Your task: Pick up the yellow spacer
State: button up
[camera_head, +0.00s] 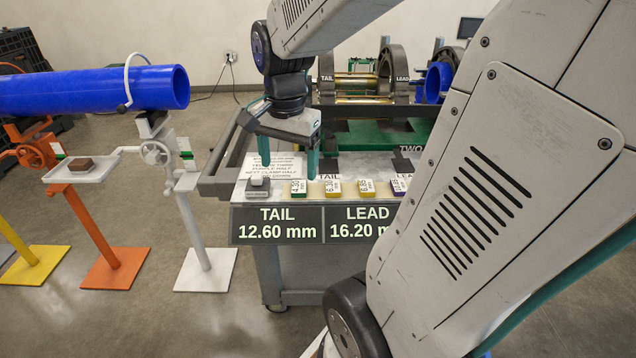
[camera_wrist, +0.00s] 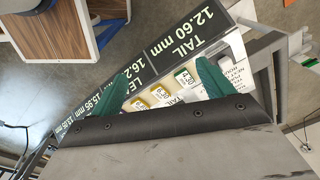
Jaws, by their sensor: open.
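Two yellow spacers with white number labels lie side by side on the cart shelf in the head view: one marked about 6.30 (camera_head: 332,189), the other about 6.85 (camera_head: 366,188). They also show in the wrist view, between the fingers: one yellow spacer (camera_wrist: 160,95) and, left of it, another (camera_wrist: 137,104). A green spacer (camera_head: 299,189) lies left of them and a purple spacer (camera_head: 399,187) right, partly hidden by my arm. My gripper (camera_head: 288,172) is open and empty above the shelf's left part, with teal fingers (camera_wrist: 163,70).
A sign plate (camera_head: 277,224) reading TAIL 12.60 mm and LEAD 16.20 mm fronts the shelf. A grey block (camera_head: 257,188) sits left of the green spacer. The clamp machine (camera_head: 397,70) stands behind. A blue pipe (camera_head: 90,90) on stands is at left.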

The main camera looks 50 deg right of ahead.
jog(key=w+d+f+m, duration=0.2)
jog(key=d+f+m, duration=0.2)
jog(key=d+m, duration=0.4)
jog(key=m, duration=0.4)
send_near(332, 186)
jog(key=shift+a+f+g, duration=0.1)
jog(key=shift+a+g, duration=0.2)
jog(key=shift+a, duration=0.15)
jog(key=shift+m, duration=0.6)
jog(key=f, duration=0.4)
jog(key=d+f, duration=0.1)
jog(key=f, duration=0.2)
jog(key=shift+w+d, duration=0.1)
jog(key=shift+w, duration=0.25)
jog(key=shift+f, duration=0.6)
jog(key=c, duration=1.1)
